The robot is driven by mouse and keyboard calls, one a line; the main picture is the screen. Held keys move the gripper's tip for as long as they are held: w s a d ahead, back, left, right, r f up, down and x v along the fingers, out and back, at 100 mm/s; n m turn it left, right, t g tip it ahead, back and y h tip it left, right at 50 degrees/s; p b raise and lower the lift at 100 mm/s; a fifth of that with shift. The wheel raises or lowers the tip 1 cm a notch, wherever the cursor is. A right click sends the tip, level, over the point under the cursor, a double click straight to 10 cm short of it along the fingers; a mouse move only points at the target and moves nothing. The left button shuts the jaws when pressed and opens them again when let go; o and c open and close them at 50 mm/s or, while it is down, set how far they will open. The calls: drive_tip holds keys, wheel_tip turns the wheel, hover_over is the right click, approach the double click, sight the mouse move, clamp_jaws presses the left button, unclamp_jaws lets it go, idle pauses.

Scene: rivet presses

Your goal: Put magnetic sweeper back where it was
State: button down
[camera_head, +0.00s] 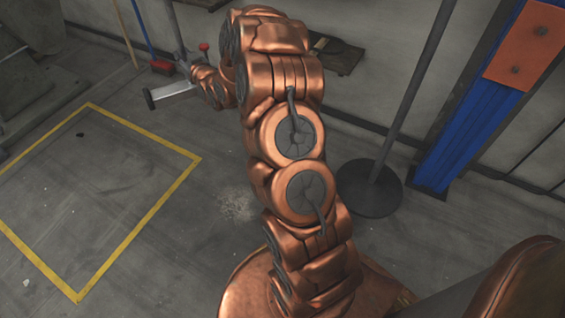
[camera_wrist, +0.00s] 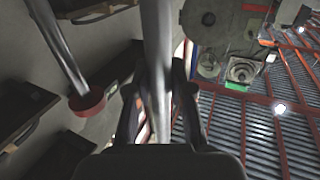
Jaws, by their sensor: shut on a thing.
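The magnetic sweeper (camera_head: 173,92) shows in the camera_head view at the upper left, with a pale crosswise head, dark ends and a grey handle rising from it. My gripper (camera_wrist: 160,92) is shut on the sweeper's grey handle in the camera_wrist view, where the handle (camera_wrist: 156,35) runs up between the two dark fingers. In the camera_head view my copper arm reaches toward the sweeper, and the fingers are too small to make out. I cannot tell whether the sweeper's head touches the floor.
A yellow-outlined floor square (camera_head: 140,142) lies empty at left. A broom with a red head (camera_head: 162,67) is by the wall behind the sweeper. A pole on a round black base (camera_head: 369,190) and a blue column (camera_head: 470,110) stand right of my arm.

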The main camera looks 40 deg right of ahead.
drive_tip(key=shift+m+h, duration=0.3)
drive_tip(key=shift+h, duration=0.2)
drive_tip(key=s+d+f, duration=0.1)
drive_tip(key=d+f, duration=0.2)
drive_tip(key=d, duration=0.1)
drive_tip(key=s+d+f, duration=0.1)
drive_tip(key=d+f, duration=0.2)
drive_tip(key=s+d+f, duration=0.2)
drive_tip(key=d+f, duration=0.2)
drive_tip(key=shift+d+f+b, duration=0.1)
drive_tip(key=shift+d+b, duration=0.2)
drive_tip(key=shift+b, duration=0.1)
drive_tip(key=s+d+f+b, duration=0.1)
drive_tip(key=s+d+f, duration=0.8)
drive_tip(key=f, duration=0.3)
drive_tip(key=s+d+f+m+h+b, duration=0.1)
drive_tip(key=s+d+f, duration=0.1)
drive_tip(key=s+f, duration=0.8)
drive_tip(key=s+d+f+h+b, duration=0.1)
drive_tip(key=s+d+f, duration=0.2)
drive_tip(key=s+f, duration=0.75)
drive_tip(key=w+f+b, duration=0.3)
drive_tip(key=w+b, duration=0.5)
drive_tip(key=w, duration=0.6)
drive_tip(key=shift+w+a+g, duration=0.3)
drive_tip(key=shift+a, duration=0.05)
drive_tip(key=shift+f, duration=0.15)
drive_tip(key=c, duration=1)
unclamp_jaws()
drive_tip(key=shift+c, duration=0.2)
